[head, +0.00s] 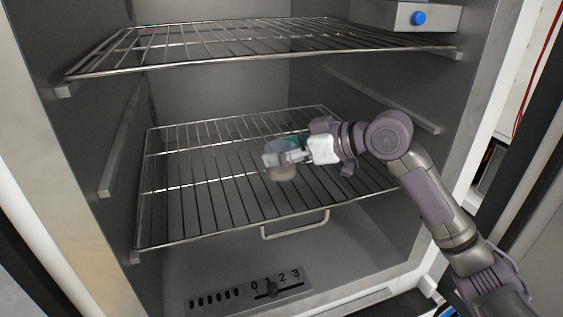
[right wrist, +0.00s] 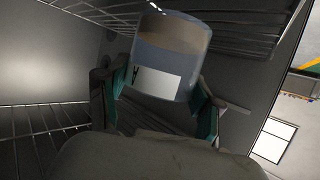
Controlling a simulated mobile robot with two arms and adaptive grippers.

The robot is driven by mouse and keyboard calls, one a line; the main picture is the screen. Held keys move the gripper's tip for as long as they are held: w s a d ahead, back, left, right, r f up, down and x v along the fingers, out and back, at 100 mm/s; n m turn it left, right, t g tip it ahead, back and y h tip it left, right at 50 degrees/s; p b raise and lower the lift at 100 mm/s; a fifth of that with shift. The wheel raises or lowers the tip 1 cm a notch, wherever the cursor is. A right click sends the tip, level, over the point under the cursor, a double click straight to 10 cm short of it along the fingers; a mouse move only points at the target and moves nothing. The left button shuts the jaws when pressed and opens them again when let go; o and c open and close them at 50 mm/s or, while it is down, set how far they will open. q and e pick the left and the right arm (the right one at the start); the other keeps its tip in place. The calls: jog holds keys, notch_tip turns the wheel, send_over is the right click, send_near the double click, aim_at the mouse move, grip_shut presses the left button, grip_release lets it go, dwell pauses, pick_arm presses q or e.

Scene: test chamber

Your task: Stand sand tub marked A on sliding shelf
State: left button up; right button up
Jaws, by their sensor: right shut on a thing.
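The sand tub (head: 283,172) is a small clear container with a tan filling. In the right wrist view the tub (right wrist: 172,50) shows a white label, with only a bit of a dark mark at its edge, so I cannot read the letter. My right gripper (head: 284,156) is shut on the tub, with a finger on each side of it. The tub is over the middle of the lower wire shelf (head: 220,215), which has a handle at its front. I cannot tell whether the tub touches the shelf. My left gripper is not in view.
An upper wire shelf (head: 150,61) spans the chamber above. A metal box with a blue knob (head: 418,18) is at the upper right. A slider panel (head: 247,288) is on the chamber floor at the front. The lower shelf is bare around the tub.

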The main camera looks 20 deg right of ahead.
aim_at(283, 168)
jog(key=shift+f, duration=0.35)
notch_tip(283, 168, down, 2)
jog(key=shift+f+p, duration=0.2)
jog(key=shift+p, duration=0.3)
jog(key=shift+d+f, duration=0.1)
jog(key=shift+f, duration=0.35)
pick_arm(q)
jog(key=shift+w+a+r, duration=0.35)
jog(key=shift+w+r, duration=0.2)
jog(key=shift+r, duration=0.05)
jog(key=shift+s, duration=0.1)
pick_arm(e)
jog(key=shift+f, duration=0.1)
jog(key=o, duration=1.3)
jog(key=shift+c, duration=0.2)
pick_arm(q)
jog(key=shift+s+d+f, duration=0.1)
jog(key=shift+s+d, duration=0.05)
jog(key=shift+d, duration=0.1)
